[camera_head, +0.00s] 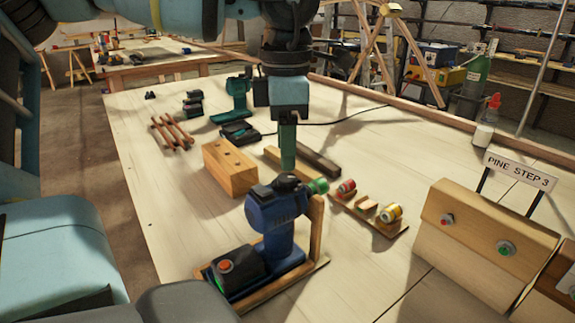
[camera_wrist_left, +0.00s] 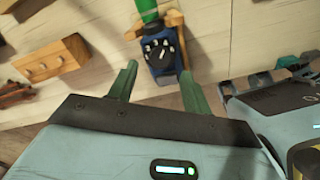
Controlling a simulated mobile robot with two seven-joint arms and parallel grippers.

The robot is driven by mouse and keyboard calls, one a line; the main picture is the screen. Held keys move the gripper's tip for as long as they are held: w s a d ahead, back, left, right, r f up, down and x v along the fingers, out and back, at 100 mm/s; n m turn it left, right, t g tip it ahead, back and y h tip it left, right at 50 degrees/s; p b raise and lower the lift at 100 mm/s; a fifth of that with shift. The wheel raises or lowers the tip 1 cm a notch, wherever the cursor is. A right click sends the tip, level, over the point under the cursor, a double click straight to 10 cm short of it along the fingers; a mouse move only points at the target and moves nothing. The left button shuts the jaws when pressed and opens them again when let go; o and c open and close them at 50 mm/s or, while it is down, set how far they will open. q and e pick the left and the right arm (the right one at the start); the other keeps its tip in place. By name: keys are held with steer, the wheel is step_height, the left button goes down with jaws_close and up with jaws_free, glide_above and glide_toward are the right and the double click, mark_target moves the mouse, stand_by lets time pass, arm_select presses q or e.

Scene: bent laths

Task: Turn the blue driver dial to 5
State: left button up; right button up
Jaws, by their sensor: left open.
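The blue driver (camera_head: 275,222) stands upright in a wooden stand at the front middle of the table, its green nose pointing right. In the left wrist view the driver (camera_wrist_left: 168,66) shows its dark dial (camera_wrist_left: 158,48) with pale marks around it; the numbers are too small to read. My left gripper (camera_head: 288,168) points down just above and behind the driver's top in the head view. In the wrist view its green fingers (camera_wrist_left: 159,69) are apart and empty, with the dial beyond and between their tips. My right gripper is not in view.
A wooden block (camera_head: 229,168) with holes lies left of the driver. A small board with coloured spools (camera_head: 368,208) lies to the right. A green driver (camera_head: 236,98) stands farther back. A wooden panel (camera_head: 487,240) with buttons, beside a "PINE STEP 3" sign (camera_head: 519,172), is at right.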

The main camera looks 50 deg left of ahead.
mark_target(287, 177)
arm_select(q)
steer(key=shift+f, duration=2.2)
steer(key=c, duration=1)
